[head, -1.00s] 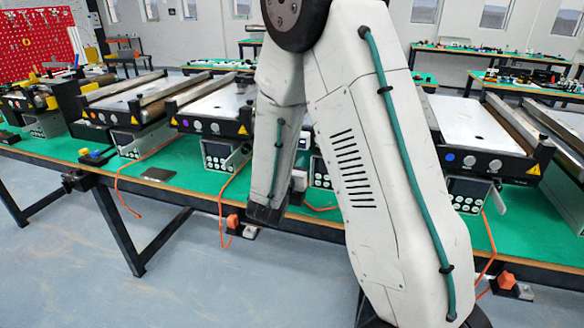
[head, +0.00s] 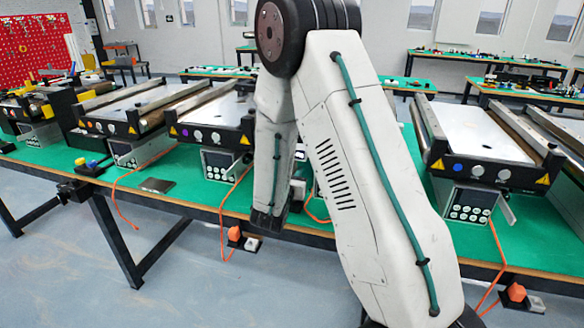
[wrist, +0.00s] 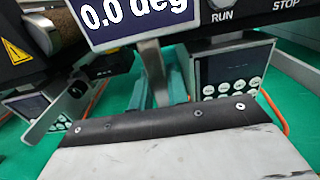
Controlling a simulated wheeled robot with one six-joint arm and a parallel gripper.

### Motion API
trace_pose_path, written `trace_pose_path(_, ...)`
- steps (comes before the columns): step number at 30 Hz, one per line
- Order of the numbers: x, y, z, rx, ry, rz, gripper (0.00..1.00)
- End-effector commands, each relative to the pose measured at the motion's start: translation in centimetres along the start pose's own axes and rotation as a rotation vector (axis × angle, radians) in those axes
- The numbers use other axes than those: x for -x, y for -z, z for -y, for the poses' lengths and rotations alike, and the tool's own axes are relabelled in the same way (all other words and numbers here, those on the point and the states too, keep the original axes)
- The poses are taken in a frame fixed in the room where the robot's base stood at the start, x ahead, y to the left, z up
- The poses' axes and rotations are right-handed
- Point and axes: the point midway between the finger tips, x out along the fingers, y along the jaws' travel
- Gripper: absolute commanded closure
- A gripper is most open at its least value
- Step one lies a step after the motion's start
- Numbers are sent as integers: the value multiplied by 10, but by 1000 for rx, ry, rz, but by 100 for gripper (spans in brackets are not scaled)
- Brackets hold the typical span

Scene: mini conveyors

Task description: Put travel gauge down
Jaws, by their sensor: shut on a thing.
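The travel gauge (wrist: 135,20) appears in the wrist view as a unit with a blue display reading "0.0 deg" and a grey metal stem below it; its top is cut off. My gripper (wrist: 157,88) is shut on it, with the fingers partly hidden behind the dark-edged wrist cover. In the wrist view the gauge is in front of a conveyor's black end panel, above the green bench top. I cannot tell whether it touches anything below. In the head view my arm hides the gripper and the gauge.
The green bench (head: 185,182) carries several mini conveyors, such as one on the right (head: 485,130), with control boxes (head: 470,203) under their front ends. A dark flat plate (head: 156,186) lies near the front edge. Orange cables hang over that edge. Bare green surface shows between the conveyors.

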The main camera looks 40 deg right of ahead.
Motion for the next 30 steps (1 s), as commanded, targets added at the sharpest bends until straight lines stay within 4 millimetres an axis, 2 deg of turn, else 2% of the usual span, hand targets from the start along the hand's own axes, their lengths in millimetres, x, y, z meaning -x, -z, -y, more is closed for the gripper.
trace_pose_path(15, -1, 7, 1, -2, 2, 4, 100)
trace_pose_path(16, -1, 8, 1, 0, 2, 0, 81)
trace_pose_path(18, -1, 8, 1, -1, 2, 1, 62)
trace_pose_path(29, -1, 4, 1, -1, 2, 1, 62)
trace_pose_path(30, 4, 5, 1, 0, 1, 0, 62)
